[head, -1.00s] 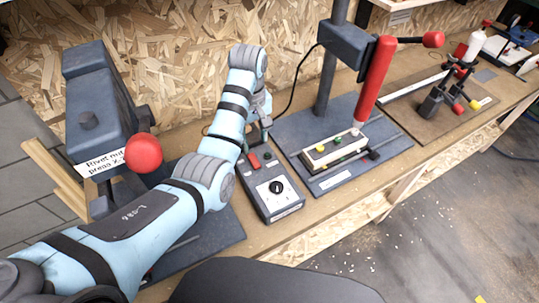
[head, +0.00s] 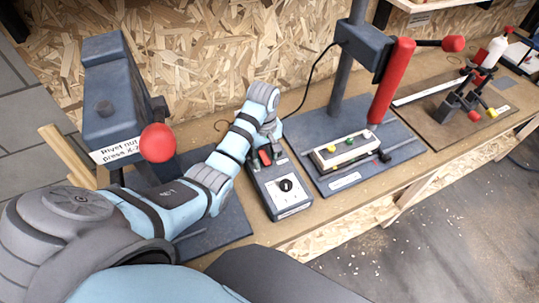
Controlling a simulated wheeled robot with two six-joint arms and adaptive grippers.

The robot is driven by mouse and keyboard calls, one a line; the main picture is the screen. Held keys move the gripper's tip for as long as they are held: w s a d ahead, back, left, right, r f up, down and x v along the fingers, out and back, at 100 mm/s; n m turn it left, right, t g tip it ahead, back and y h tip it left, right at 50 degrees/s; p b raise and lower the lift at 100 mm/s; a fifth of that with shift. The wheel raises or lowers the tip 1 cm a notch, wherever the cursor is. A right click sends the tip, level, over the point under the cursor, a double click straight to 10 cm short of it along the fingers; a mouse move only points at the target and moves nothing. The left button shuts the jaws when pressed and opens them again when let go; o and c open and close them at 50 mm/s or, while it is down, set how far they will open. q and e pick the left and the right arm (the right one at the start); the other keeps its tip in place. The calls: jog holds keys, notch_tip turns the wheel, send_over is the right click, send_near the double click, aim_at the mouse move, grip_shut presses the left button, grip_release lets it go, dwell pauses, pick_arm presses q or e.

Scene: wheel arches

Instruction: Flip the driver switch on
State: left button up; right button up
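The driver box (head: 292,206) is a dark grey control box on the bench, with a light panel and a black knob (head: 286,185). A red switch (head: 265,157) is near its far end; I cannot tell its position. My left arm reaches in from the left, and my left gripper (head: 265,143) is at the far end of the box, close to the red switch. The wrist hides most of the fingers, so I cannot tell whether they are open or touch the switch. My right gripper is not in view.
A rivet nut press (head: 110,115) with a red ball knob stands left of the box. Right of it, a press with a red handle (head: 392,80) stands over a button box (head: 345,150). A clamp fixture (head: 455,100) is further right. Chipboard wall stands behind.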

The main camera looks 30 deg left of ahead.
pick_arm(q)
jog(key=shift+w+f, duration=0.1)
jog(key=shift+w, duration=0.05)
grip_shut()
jog(key=shift+a+g+h, duration=0.1)
jog(key=shift+g+h, duration=0.3)
jog(key=shift+h, duration=0.2)
grip_release()
